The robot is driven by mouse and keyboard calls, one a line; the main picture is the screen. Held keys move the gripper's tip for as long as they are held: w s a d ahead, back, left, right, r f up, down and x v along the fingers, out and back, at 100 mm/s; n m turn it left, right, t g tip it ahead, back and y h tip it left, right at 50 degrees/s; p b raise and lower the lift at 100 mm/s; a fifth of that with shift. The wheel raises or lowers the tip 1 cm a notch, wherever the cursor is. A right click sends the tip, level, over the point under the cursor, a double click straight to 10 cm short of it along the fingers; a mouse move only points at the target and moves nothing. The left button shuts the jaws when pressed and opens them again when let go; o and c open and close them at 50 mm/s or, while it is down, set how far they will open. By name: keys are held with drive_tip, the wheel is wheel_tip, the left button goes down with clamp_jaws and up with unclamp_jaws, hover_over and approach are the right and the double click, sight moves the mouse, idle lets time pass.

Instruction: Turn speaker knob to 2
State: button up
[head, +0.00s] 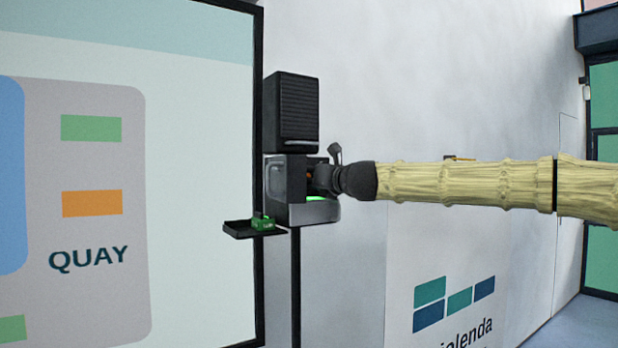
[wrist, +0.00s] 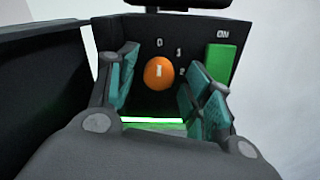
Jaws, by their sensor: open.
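The speaker knob is a round orange knob (wrist: 159,73) with a pale mark on its face, set on a dark panel (wrist: 146,32). Characters are printed above and to the right of it; some are too small or covered to read. My gripper (wrist: 158,88) is open, with one teal-padded finger on each side of the knob; I cannot tell whether either touches it. In the head view my gripper (head: 318,180) reaches from the right into the dark box (head: 286,180), under the black slatted speaker (head: 292,110). The knob is mostly hidden there.
A green block labelled "ON" (wrist: 220,62) sits on the panel close to the right finger. A glowing green strip (wrist: 152,120) lies below the knob. A small tray (head: 237,231) holds a green item (head: 263,222). A large display (head: 190,200) stands left.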

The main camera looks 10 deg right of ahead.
drive_tip(key=shift+c, duration=0.4)
drive_tip(key=c, duration=0.9)
drive_tip(key=shift+c, duration=0.2)
drive_tip(key=shift+m+b, duration=0.45)
drive_tip(key=shift+m, duration=0.05)
drive_tip(key=m+b, duration=0.2)
drive_tip(key=shift+d+f+m+b, duration=0.1)
drive_tip(key=shift+f+m+b, duration=0.1)
drive_tip(key=shift+m+b, duration=0.2)
drive_tip(key=m+b, duration=0.6)
drive_tip(key=b, duration=0.1)
drive_tip(key=m+b, duration=0.6)
drive_tip(key=b, duration=0.2)
drive_tip(key=shift+m, duration=0.3)
drive_tip(key=m+b, duration=0.3)
drive_tip(key=shift+r+b, duration=0.15)
drive_tip(key=shift+b, duration=0.15)
drive_tip(key=shift+m, duration=0.4)
